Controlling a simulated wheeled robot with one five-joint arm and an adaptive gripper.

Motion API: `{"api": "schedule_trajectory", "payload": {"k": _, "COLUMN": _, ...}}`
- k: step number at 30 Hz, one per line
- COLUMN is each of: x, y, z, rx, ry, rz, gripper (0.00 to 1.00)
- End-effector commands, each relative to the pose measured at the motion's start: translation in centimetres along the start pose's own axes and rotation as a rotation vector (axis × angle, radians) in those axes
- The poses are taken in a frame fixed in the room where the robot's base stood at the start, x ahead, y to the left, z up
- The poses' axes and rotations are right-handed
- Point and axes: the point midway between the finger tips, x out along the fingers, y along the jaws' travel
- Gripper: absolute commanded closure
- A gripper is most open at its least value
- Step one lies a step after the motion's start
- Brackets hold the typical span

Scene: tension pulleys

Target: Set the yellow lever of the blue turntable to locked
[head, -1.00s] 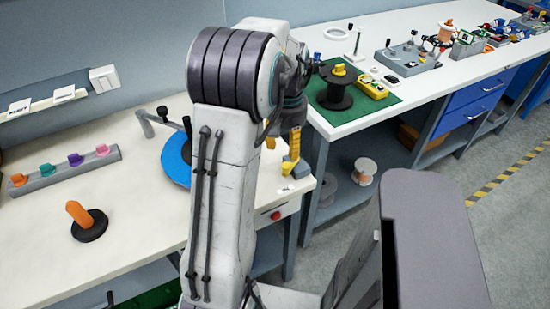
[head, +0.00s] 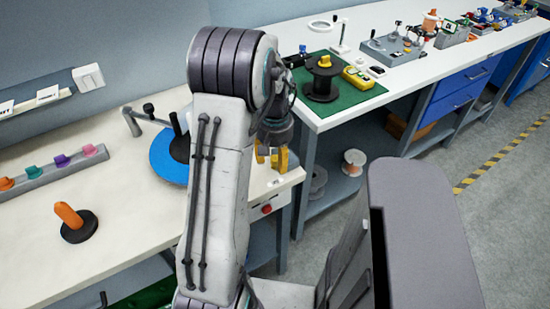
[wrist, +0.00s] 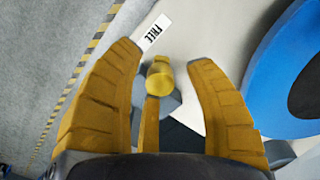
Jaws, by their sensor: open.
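The blue turntable (head: 166,162) lies on the white bench, partly behind my arm; its blue disc (wrist: 268,78) also shows at the right of the wrist view. The yellow lever (wrist: 159,76) has a round knob and a grey base (wrist: 172,100). It stands between the spread yellow fingers of my gripper (wrist: 168,55), with a visible gap on each side. A white label reading FREE (wrist: 154,34) lies just beyond the knob. In the head view my gripper (head: 271,158) is low over the bench's right end; I cannot make out the lever there.
An orange handle on a black base (head: 68,215) and a grey rail with coloured knobs (head: 52,172) stand at left on the bench. A green mat (head: 350,98) with a black spool (head: 323,80) lies on the neighbouring bench. A red button (head: 266,209) is on the bench front.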

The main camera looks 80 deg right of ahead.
Motion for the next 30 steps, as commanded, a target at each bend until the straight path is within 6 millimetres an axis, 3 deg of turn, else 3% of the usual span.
{"api": "schedule_trajectory", "payload": {"k": 6, "x": 0.02, "y": 0.00, "z": 0.01, "rx": 0.000, "ry": -0.001, "rz": 0.000, "gripper": 0.48}}
{"api": "schedule_trajectory", "payload": {"k": 23, "x": 0.00, "y": 0.00, "z": 0.01, "rx": 0.000, "ry": 0.000, "rz": 0.000, "gripper": 0.98}}
{"api": "schedule_trajectory", "payload": {"k": 30, "x": 0.02, "y": 0.02, "z": 0.01, "rx": 0.000, "ry": -0.001, "rz": 0.000, "gripper": 1.00}}
